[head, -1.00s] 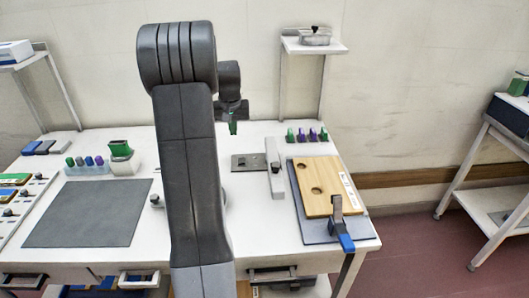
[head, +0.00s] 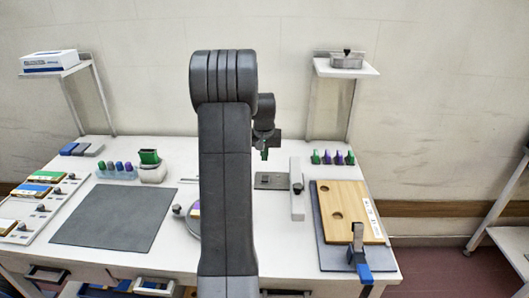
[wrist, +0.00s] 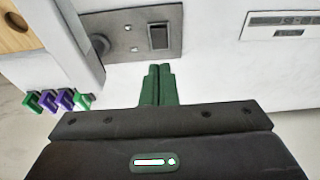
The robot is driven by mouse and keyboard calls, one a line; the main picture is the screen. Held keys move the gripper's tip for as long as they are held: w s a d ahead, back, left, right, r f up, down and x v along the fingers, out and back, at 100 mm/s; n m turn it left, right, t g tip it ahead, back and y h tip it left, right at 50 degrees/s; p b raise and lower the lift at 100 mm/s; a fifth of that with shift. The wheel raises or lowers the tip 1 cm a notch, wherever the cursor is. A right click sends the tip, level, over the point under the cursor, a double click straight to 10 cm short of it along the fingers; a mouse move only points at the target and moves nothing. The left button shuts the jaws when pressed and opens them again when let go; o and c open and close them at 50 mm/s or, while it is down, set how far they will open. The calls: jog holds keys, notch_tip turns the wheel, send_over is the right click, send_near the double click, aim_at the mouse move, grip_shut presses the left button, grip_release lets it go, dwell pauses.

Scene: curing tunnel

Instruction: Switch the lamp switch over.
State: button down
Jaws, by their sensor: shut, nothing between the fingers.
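The lamp switch shows in the wrist view as a dark rocker (wrist: 158,37) in a pale frame, set in a grey metal plate (wrist: 122,47) with screws. In the head view the plate (head: 268,183) lies on the white table, and the rocker is too small to read there. My gripper (wrist: 158,70) has its green fingers closed together, with nothing between them. In the wrist picture the fingertips lie just below the rocker and the plate's edge, apart from the rocker. In the head view my gripper (head: 264,153) hangs above the table behind the plate.
A pale bar with a dark knob (head: 297,189) stands right beside the plate. Several green and purple clips (head: 333,158) stand behind it to the right. A wooden board (head: 347,212) lies further right, and a grey mat (head: 118,217) lies left.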

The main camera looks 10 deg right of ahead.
aim_at(265, 180)
jog(key=x, duration=0.3)
jog(key=p+x, duration=0.1)
jog(key=x, duration=0.2)
jog(key=s+x, duration=0.1)
jog(key=x, duration=0.1)
jog(key=shift+a+f+p, duration=0.15)
jog(key=shift+f+p, duration=0.15)
jog(key=shift+f, duration=0.65)
jog(key=shift+s+a+f+b, duration=0.1)
jog(key=shift+f+b, duration=0.45)
jog(key=shift+b, duration=0.25)
jog(key=shift+r+p, duration=0.3)
jog(key=shift+w+d+r, duration=0.25)
jog(key=shift+w+r, duration=0.1)
jog(key=shift+w, duration=0.35)
